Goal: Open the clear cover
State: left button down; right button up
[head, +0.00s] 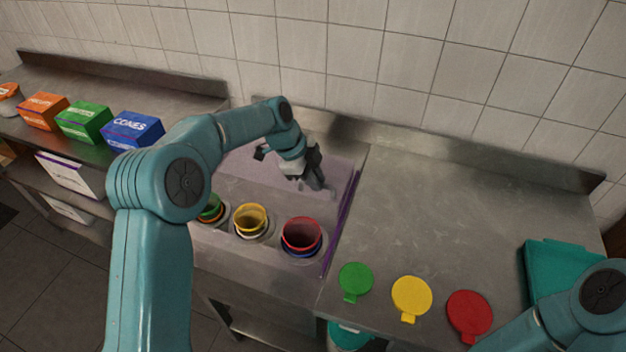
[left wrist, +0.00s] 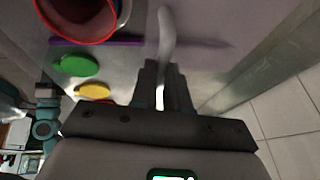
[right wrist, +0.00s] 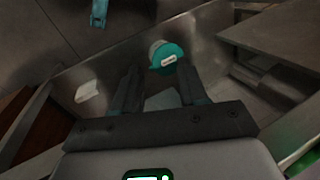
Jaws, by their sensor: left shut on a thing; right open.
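The clear cover (head: 340,172) is a see-through, purple-tinted panel over the back part of the counter well. The front cups stand clear of its tint. My left gripper (head: 318,186) reaches over the well from the left and is shut on the cover's pale handle. In the left wrist view the curved grey-white handle (left wrist: 166,35) runs up from between the fingers (left wrist: 161,95). My left arm hides part of the well and cover. My right gripper (right wrist: 158,90) is open and empty, low over the floor side in its wrist view; the head view shows only its arm.
Green (head: 210,209), yellow (head: 250,219) and red (head: 301,235) cups sit in the well. Green (head: 355,278), yellow (head: 411,295) and red (head: 469,312) lids lie on the right counter. A teal box (head: 560,268) stands right. Topping boxes (head: 133,131) stand left; the tiled wall is behind.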

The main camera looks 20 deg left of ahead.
pick_arm(q)
jog(key=shift+w+a+r, duration=0.1)
jog(key=shift+w+r, duration=0.15)
jog(key=shift+w, duration=0.05)
jog(key=c, duration=1.1)
grip_release()
jog(key=shift+s, duration=0.15)
jog(key=shift+f, duration=0.1)
jog(key=b+v, duration=0.1)
jog(key=v, duration=1.5)
jog(key=shift+r, duration=0.2)
jog(key=shift+s, duration=0.1)
